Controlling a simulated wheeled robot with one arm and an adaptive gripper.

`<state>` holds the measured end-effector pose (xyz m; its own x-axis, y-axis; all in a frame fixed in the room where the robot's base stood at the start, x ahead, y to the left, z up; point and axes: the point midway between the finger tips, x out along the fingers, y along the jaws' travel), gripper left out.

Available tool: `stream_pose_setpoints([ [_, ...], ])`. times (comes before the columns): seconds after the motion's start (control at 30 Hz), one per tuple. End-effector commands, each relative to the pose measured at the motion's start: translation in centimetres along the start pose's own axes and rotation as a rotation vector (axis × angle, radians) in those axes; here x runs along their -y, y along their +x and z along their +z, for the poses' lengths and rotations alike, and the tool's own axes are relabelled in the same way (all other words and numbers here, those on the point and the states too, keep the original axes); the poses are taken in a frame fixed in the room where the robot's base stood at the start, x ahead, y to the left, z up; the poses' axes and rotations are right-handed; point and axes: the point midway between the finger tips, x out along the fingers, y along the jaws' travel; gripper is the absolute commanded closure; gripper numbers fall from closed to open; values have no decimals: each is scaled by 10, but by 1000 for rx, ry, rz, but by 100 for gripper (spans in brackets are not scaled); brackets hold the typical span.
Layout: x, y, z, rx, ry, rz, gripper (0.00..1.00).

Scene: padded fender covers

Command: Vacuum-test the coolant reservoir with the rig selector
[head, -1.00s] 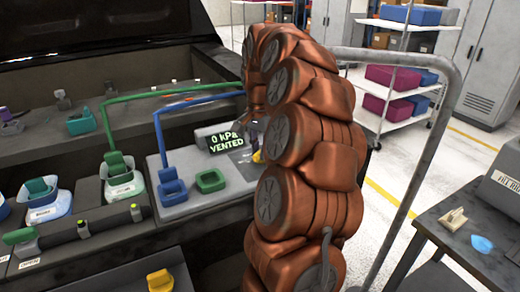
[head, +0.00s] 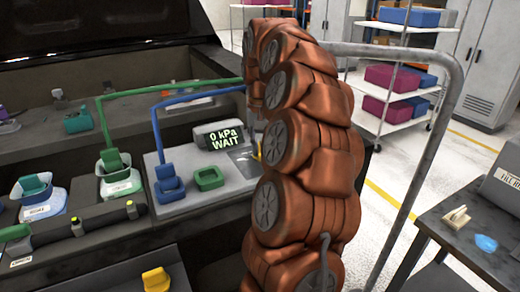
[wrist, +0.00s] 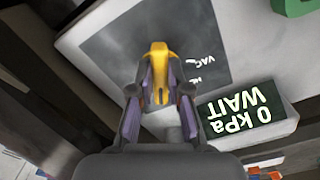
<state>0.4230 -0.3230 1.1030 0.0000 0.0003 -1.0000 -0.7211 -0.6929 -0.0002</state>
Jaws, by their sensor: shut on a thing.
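In the wrist view my gripper (wrist: 160,85) is shut on the yellow rig selector (wrist: 159,52), over a dark panel (wrist: 105,45) marked "VAC" and another, partly hidden word. In the head view my arm hides the gripper and most of the selector. The rig display (head: 225,138) reads "0 kPa WAIT"; it shows upside down in the wrist view (wrist: 245,113). A green hose (head: 170,89) runs to a green fitting on a pale, green-trimmed reservoir (head: 120,186). A blue hose (head: 200,96) ends at a blue block (head: 168,183) on the rig top.
An empty green socket (head: 209,178) sits beside the blue block. Another reservoir (head: 42,204) with blue trim stands at the left. A yellow knob (head: 157,280) is at the front. A metal rail (head: 452,110) and a dark side table (head: 455,250) are at the right.

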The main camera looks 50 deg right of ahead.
Motion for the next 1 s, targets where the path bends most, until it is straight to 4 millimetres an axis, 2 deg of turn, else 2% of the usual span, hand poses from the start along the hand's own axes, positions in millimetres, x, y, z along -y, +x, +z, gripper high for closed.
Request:
stream_pose_setpoints([
  [1.0, -5, -2, -3, -1, -966, -1, 100],
])
